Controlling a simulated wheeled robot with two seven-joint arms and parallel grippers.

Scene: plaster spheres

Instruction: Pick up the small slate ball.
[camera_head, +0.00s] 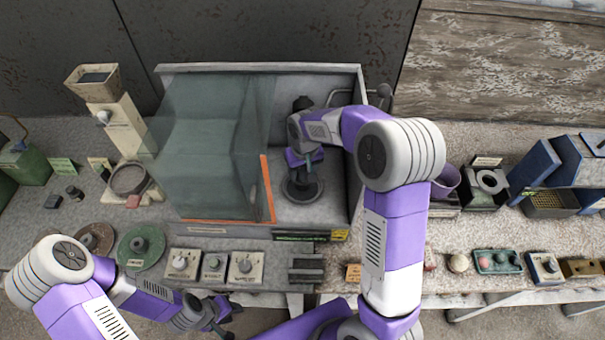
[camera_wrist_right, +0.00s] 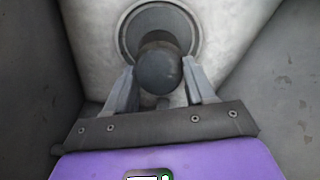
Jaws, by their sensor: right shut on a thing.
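The small slate ball (camera_wrist_right: 159,70) is dark grey and sits between the two fingers of my right gripper (camera_wrist_right: 160,84) in the right wrist view. The fingers are shut on it from both sides. Behind it is a round dark dish with a grey rim (camera_wrist_right: 128,36). In the head view my right gripper (camera_head: 303,162) is inside the glass-fronted case, above a dark round base (camera_head: 302,190); I cannot make out the ball there. My left gripper (camera_head: 225,316) is low in the head view, in front of the bench, and its opening is unclear.
The case has a tinted glass pane (camera_head: 205,150) with an orange edge (camera_head: 267,190) left of my right gripper, and walls around it. Several knob boxes (camera_head: 213,265) stand in front. A green tray (camera_head: 497,270) with balls and a cream ball (camera_head: 458,263) lie at the right.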

